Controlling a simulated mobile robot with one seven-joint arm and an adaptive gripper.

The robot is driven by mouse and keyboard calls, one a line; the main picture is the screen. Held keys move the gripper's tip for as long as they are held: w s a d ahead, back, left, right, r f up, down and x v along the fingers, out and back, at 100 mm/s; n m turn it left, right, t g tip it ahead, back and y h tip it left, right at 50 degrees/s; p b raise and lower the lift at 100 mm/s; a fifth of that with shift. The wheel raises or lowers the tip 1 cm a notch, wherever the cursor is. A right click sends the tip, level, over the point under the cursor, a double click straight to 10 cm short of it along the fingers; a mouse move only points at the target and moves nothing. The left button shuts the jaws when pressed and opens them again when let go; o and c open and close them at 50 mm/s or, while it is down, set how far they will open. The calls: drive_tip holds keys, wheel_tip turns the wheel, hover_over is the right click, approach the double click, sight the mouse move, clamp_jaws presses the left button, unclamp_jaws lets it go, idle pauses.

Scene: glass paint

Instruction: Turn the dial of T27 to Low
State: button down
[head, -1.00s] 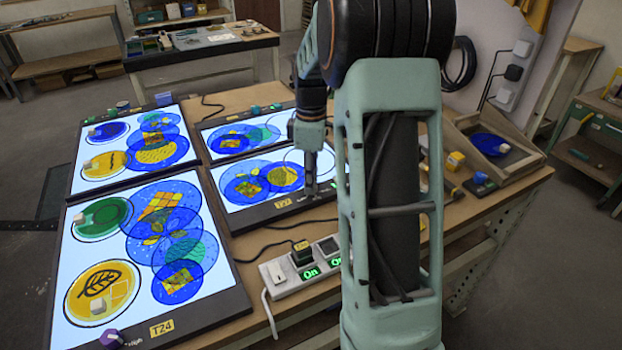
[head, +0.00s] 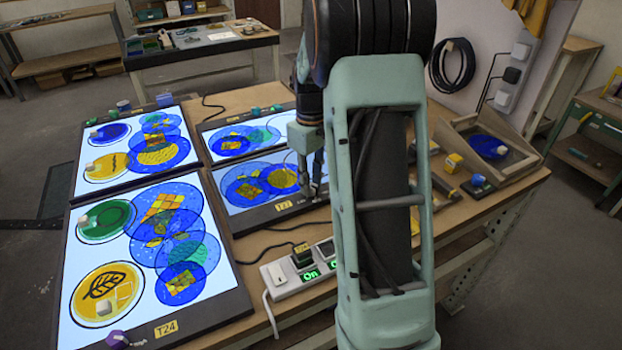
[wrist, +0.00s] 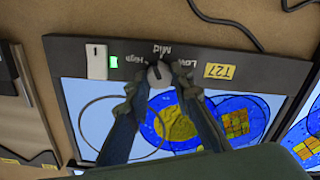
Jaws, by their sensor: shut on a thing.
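The T27 light panel (head: 240,212) lies on the bench in the head view, with its yellow T27 label on the front frame. In the wrist view the T27 label (wrist: 219,71) reads upside down on the dark frame (wrist: 75,60). The grey dial (wrist: 157,76) sits beside the printed words High, Mid and Low. My gripper (wrist: 161,79) is shut on the dial, one finger on each side. Its pointer is too small to read surely. In the head view my gripper (head: 314,192) is at the panel's front right corner, and my arm hides the panel's right part.
The T24 panel (head: 88,325) with a purple dial lies at the front left. A power strip (head: 285,283) with green On lights stands right in front of T27. A wooden tray with a blue disc (head: 488,147) is at the right. Cables cross the bench.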

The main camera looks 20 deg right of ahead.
sight(312, 185)
drive_tip(key=m, duration=0.3)
drive_tip(key=shift+r+m+p, duration=0.1)
drive_tip(key=shift+m+p, duration=0.3)
drive_tip(key=m+p, duration=0.1)
drive_tip(key=m, duration=0.3)
drive_tip(key=m+p, duration=0.1)
drive_tip(key=m, duration=0.3)
drive_tip(key=shift+m, duration=0.4)
drive_tip(key=shift+d+m+p, duration=0.1)
drive_tip(key=shift+m+p, duration=0.45)
drive_tip(key=shift+m, duration=1.45)
drive_tip(key=c, duration=1.7)
unclamp_jaws()
wheel_tip(312, 185, up, 12)
